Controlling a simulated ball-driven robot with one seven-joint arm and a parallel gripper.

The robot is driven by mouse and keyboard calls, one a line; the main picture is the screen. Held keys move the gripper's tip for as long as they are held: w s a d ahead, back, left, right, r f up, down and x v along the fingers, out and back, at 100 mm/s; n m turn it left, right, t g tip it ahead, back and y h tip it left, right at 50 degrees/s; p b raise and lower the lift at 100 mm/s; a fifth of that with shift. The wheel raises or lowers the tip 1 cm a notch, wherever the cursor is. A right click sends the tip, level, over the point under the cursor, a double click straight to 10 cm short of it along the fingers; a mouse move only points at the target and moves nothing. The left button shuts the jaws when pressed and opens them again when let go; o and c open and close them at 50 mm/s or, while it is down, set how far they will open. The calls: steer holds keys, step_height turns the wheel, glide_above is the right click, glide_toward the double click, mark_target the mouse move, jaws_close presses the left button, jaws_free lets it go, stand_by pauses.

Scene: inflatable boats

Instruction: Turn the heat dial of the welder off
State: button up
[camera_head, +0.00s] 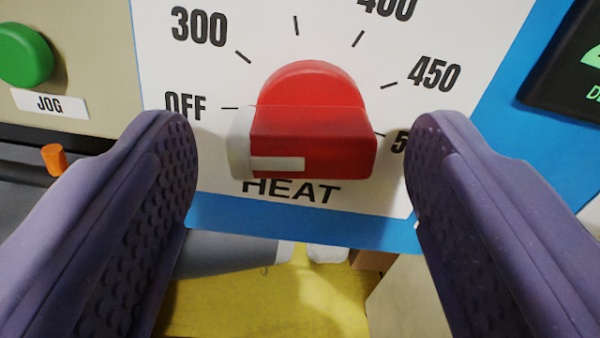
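The heat dial (312,140) is a red knob with a raised grip bar on a white scale plate (330,20). Its bar lies about level, and its white end and white stripe are on the left, on the side of the OFF mark (186,105). The plate shows 300, 400 and 450, a partly hidden mark at the lower right, and HEAT below the knob. My gripper (300,135) is open, with one purple studded finger on each side of the dial. Gaps show between the fingers and the knob, and neither finger appears to touch it.
A green JOG button (24,54) is at the upper left on a beige panel. A dark display (575,65) is at the upper right on the blue panel. An orange peg (54,159) is at the left. A grey cylindrical part (225,257) and a yellow surface (260,305) lie below.

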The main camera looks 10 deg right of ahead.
steer(key=s, duration=0.8)
steer(key=shift+w, duration=0.1)
